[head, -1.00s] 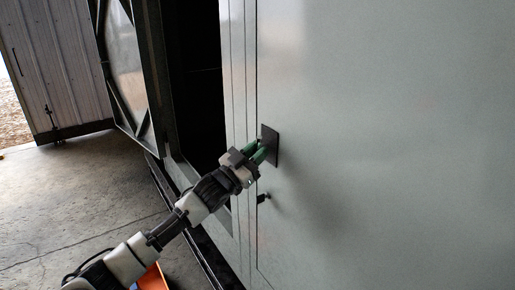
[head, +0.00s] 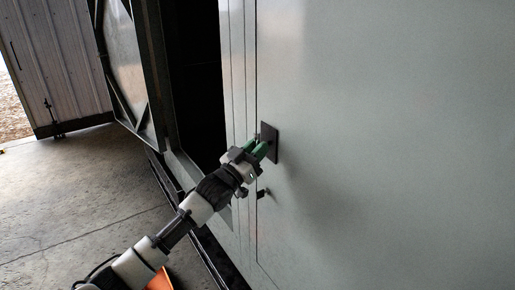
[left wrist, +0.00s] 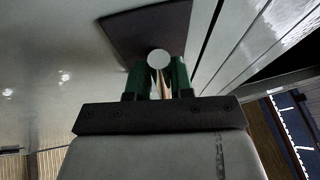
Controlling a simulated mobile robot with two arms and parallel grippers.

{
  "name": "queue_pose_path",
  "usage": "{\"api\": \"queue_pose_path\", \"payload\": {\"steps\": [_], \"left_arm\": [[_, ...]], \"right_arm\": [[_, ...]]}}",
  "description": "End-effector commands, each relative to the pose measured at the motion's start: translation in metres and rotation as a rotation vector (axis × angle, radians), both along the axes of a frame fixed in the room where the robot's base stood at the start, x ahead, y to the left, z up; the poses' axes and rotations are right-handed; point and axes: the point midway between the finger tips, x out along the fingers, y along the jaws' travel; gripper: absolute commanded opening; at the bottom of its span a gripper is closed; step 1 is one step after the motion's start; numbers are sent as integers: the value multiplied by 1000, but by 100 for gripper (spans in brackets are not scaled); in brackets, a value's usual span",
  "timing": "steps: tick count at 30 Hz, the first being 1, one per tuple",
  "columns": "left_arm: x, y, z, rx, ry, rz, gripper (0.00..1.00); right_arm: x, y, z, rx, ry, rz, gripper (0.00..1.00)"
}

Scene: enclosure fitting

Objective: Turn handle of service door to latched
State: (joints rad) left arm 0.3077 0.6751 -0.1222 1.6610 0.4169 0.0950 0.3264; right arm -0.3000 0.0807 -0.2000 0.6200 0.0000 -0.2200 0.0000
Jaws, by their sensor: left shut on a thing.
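The service door (head: 390,130) is a large pale grey-green panel, and it looks flush with its frame in the head view. A dark square plate (head: 270,142) is mounted near its left edge. My left gripper (head: 257,149), with green fingers, is at this plate. In the left wrist view the green fingers (left wrist: 158,80) are shut on the handle (left wrist: 158,60), seen end-on as a round light tip between them, with the dark plate (left wrist: 150,28) behind. The handle's angle is mostly hidden by the fingers. My right gripper is not in view.
A small dark fitting (head: 262,193) sits on the door below the plate. Left of the door is a dark opening (head: 198,80) with an open framed panel (head: 125,65). Something orange (head: 160,280) lies low beside my arm. Concrete floor (head: 80,190) is clear at left.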

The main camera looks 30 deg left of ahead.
Motion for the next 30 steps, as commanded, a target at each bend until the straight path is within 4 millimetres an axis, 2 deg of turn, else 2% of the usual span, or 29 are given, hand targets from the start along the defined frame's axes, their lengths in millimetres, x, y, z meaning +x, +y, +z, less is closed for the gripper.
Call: {"api": "queue_pose_path", "payload": {"steps": [1, 5, 16, 20, 30], "left_arm": [[0, 1, 2, -3, -3, 1, 23], [0, 1, 1, -2, -3, 1, 43], [-5, 1, -4, -1, 0, 0, 44], [-21, 4, -13, 1, 1, -1, 44], [-77, 15, -36, 1, 1, -1, 44]], "right_arm": [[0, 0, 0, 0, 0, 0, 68], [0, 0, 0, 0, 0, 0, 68], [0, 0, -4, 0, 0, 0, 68], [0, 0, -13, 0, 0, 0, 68], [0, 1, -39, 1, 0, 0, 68]]}}
